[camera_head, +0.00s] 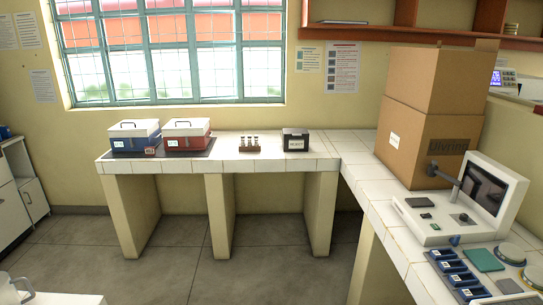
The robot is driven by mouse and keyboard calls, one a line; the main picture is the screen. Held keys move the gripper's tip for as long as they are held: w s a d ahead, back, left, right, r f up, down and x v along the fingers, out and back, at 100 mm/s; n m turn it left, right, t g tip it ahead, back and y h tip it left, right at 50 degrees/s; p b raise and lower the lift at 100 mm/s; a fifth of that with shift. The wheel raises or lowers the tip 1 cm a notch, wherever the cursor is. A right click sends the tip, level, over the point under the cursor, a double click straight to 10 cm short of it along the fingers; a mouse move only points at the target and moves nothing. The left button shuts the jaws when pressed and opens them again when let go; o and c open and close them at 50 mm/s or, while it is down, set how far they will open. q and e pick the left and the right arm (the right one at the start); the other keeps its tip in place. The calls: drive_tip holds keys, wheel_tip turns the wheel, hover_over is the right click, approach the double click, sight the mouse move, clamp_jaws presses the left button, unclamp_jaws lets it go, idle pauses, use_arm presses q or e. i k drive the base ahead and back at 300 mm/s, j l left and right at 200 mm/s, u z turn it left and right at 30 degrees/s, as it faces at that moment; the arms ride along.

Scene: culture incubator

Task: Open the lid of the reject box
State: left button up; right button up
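The reject box (295,140) is a small black box with a white label on its front, whose print is too small to read for certain. It stands on the white tiled counter near the inner corner, below the wall notices. Its lid appears shut. Neither of my grippers can be made out in the head view.
A blue box (133,142) and a red box (186,141), both with white lids, sit on a dark mat at left. A small vial rack (249,146) stands left of the reject box. Large cartons (427,130) and a monitor device (484,190) crowd the right counter (377,205).

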sight(294, 131)
drive_tip(key=i+j+z, duration=0.15)
drive_tip(key=i, duration=0.35)
drive_tip(key=i+j+z, duration=0.15)
drive_tip(key=i+j, duration=0.2)
drive_tip(key=i, duration=0.2)
drive_tip(key=i+j+z, duration=0.15)
drive_tip(key=i+j, duration=0.15)
drive_tip(key=i, duration=0.2)
